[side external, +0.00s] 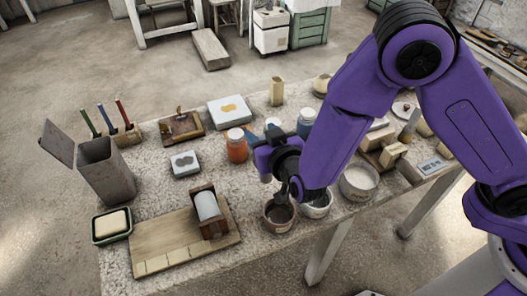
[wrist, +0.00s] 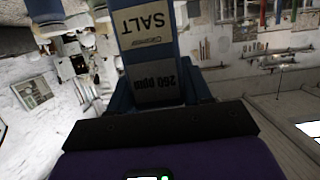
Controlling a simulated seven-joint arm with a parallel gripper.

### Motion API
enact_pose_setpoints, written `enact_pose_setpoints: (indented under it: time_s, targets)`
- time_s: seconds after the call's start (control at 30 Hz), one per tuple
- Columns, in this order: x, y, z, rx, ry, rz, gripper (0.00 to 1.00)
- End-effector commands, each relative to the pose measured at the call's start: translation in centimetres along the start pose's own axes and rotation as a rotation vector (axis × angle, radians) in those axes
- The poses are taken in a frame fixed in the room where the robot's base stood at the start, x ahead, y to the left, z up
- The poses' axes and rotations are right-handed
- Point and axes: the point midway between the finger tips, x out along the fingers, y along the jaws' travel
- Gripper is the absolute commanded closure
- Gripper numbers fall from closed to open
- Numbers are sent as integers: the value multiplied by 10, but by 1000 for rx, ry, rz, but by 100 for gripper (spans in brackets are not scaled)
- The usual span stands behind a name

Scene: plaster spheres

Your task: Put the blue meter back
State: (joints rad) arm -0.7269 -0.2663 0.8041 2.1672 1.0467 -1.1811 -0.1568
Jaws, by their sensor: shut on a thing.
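The blue meter (wrist: 147,58) fills the upper middle of the wrist view, with a "SALT" label and a display reading 260 ppm. My gripper (side external: 270,143) is shut on it. In the side view my gripper is above the work table (side external: 165,205), left of the end of my purple arm. A small blue part at the gripper there may be the meter, mostly hidden by the hand. The wrist view is tilted, with the table on its left. I cannot tell the meter's holder.
Near the gripper stand an orange jar (side external: 236,148), a blue jar (side external: 306,123) and small pots (side external: 279,216). A wooden board (side external: 160,243), soap dish (side external: 111,226) and tall grey bin (side external: 106,172) are left.

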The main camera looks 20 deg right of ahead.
Motion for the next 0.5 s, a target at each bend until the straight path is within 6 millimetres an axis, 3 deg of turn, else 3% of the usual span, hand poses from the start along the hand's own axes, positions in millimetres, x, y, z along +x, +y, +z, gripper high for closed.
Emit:
enact_pose_setpoints:
  time_s: [0.5]
  targets:
    - [13,0,40,1,2,0,100]
